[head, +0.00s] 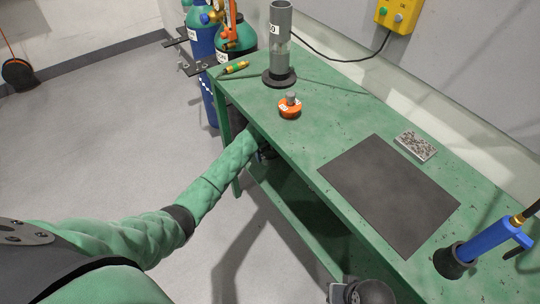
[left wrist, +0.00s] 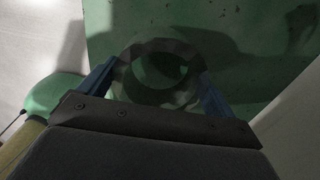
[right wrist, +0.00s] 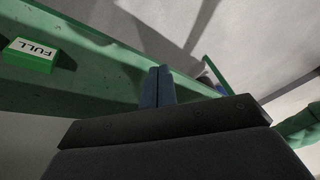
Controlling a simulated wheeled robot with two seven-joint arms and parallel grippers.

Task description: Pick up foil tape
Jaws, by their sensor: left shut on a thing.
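The foil tape (left wrist: 128,80), a grey roll with a round hole, sits between the blue fingers of my left gripper (left wrist: 160,82) in the left wrist view. The fingers are shut on its two sides, over a green surface. In the head view my left gripper (head: 265,152) is mostly hidden at the near side of the green bench, below its top. The tape cannot be made out there. In the right wrist view my right gripper (right wrist: 158,85) is shut and empty, its blue fingers together.
The bench top (head: 335,120) holds a dark mat (head: 390,195), a clear tube on a stand (head: 280,40), an orange item (head: 290,108), a speckled block (head: 415,146) and a blue torch (head: 490,240). A green "FULL" block (right wrist: 30,55) shows in the right wrist view. Gas cylinders (head: 237,42) stand behind.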

